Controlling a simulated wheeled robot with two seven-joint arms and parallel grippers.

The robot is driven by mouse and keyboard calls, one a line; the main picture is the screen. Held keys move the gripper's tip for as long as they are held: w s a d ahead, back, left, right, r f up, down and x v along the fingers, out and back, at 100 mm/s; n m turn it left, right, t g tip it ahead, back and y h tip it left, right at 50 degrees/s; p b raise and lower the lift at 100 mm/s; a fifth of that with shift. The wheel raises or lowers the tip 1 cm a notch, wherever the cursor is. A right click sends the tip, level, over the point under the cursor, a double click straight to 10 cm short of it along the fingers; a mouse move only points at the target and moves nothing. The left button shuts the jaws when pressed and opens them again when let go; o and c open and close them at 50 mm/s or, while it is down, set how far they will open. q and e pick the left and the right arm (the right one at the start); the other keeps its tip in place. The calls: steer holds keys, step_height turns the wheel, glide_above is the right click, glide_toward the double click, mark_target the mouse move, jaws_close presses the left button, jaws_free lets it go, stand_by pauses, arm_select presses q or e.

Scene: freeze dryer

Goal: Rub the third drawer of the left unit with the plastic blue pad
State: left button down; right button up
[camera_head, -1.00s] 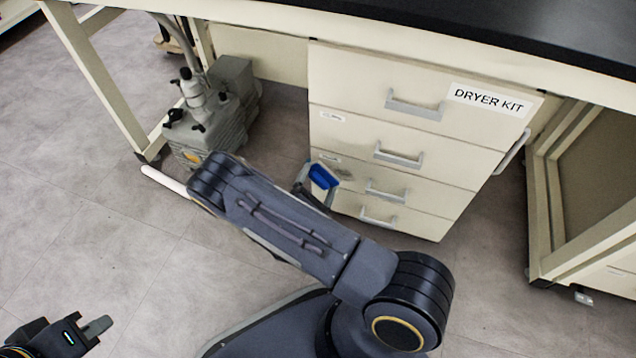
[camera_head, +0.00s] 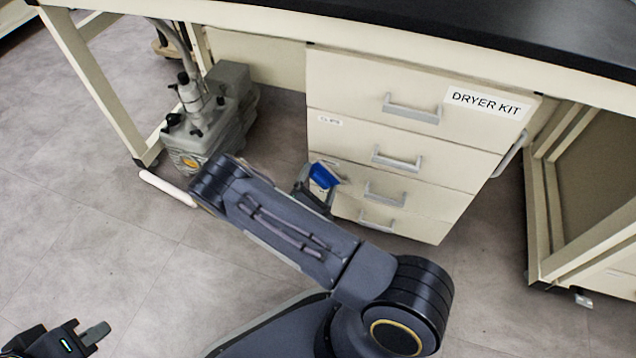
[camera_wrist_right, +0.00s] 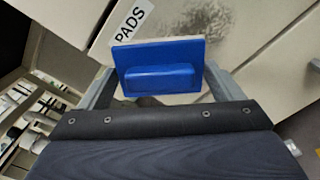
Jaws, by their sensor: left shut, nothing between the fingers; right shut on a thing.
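The left unit is a cream drawer cabinet (camera_head: 375,82) with grey handles. Its third drawer (camera_head: 425,193) is partly hidden by my right arm. In the right wrist view a drawer front with a "PADS" label (camera_wrist_right: 133,20) bears a dark smudge (camera_wrist_right: 200,45). The blue plastic pad (camera_head: 323,175) is at the left end of this drawer; it also shows in the right wrist view (camera_wrist_right: 158,80). My right gripper (camera_head: 318,184) is shut on the pad's raised grip. The pad covers part of the smudge; I cannot tell whether it touches. My left gripper (camera_head: 92,335) is shut and empty, far from the cabinet.
A black worktop (camera_head: 480,28) overhangs the drawers. A grey pump (camera_head: 213,118) stands on the floor left of the cabinet, with a white rod-like thing (camera_head: 168,188) beside it. Another cream frame (camera_head: 540,215) stands at the right. The floor at the left is clear.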

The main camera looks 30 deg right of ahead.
mark_target(332, 180)
steer(key=shift+s+d+p, duration=0.35)
steer(key=shift+s+d, duration=0.65)
steer(key=shift+s, duration=0.3)
steer(key=shift+s+d+p, duration=0.4)
steer(key=shift+s+d, duration=0.85)
steer(key=shift+s+d+p, duration=0.45)
steer(key=shift+s+d, duration=0.5)
steer(key=shift+s, duration=0.25)
steer(key=shift+d+r, duration=0.1)
steer(key=shift+w+a, duration=1.75)
steer(key=shift+w, duration=0.25)
steer(key=shift+c, duration=0.3)
steer(key=shift+w+a+b, duration=0.35)
steer(key=shift+w+a, duration=1.25)
steer(key=shift+w, duration=0.2)
steer(key=v, duration=0.6)
